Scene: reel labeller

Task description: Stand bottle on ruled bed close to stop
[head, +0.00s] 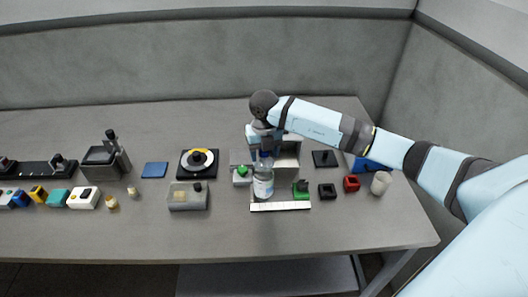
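A clear bottle (263,185) with a pale label and dark blue top stands upright in the head view, at the left part of the ruled bed. The bed's white ruled strip (281,206) runs along its front edge. A green block (301,190), which looks like the stop, is at the bed's right end, with a gap between it and the bottle. My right gripper (264,151) points down at the bottle's top; its fingers are too small and covered to show their grip. Whether the bottle's base touches the bed is unclear. My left gripper is out of view.
A grey machine body (288,152) with a green button (241,171) stands behind the bed. Black (327,191) and red (351,183) blocks and a pale cup (380,183) are to the right. A grey box (188,197) is to the left. The table front is clear.

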